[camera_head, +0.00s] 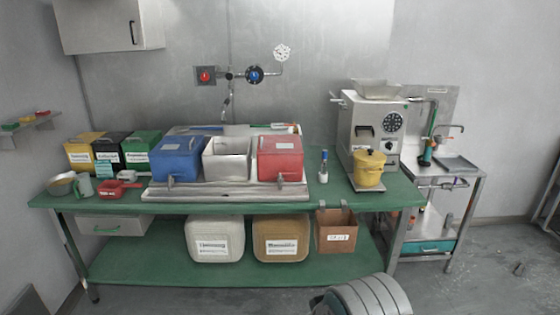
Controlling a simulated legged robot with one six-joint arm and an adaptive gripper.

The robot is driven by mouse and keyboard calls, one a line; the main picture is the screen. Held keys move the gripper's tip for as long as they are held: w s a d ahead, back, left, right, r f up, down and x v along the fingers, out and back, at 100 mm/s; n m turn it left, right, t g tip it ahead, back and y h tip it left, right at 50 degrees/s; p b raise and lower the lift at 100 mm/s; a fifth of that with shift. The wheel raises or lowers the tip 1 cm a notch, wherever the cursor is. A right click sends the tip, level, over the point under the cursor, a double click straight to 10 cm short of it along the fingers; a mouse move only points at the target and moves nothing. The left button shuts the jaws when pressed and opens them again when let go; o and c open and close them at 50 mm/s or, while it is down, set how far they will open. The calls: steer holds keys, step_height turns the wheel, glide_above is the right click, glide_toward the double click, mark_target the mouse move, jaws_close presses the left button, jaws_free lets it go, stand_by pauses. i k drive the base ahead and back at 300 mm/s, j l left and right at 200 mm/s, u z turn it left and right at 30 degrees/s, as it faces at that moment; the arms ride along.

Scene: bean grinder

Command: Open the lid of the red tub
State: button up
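The red tub (281,168) stands at the right end of a row of three tubs on the green table. Its top looks covered by a flat red lid (279,144), which appears shut. A small tap-like fitting (280,181) shows low on its front. The white tub (226,165) stands just left of it, and the blue tub (178,167) is left of that. My gripper is not in view, and nothing is seen touching the red tub.
The green table (330,199) has free room right of the red tub, around a small bottle (323,168). Further right stand a yellow pot (369,170) and a metal grinder machine (377,125). Pipes with a blue valve (255,75) are on the wall above the tubs.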

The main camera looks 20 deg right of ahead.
mark_target(268, 145)
steer(key=i+l, duration=0.15)
steer(key=i, duration=0.7)
steer(key=i+l+z, duration=0.1)
steer(key=i, duration=0.75)
steer(key=i+l, duration=0.15)
steer(key=i, duration=0.65)
steer(key=l+z, duration=0.05)
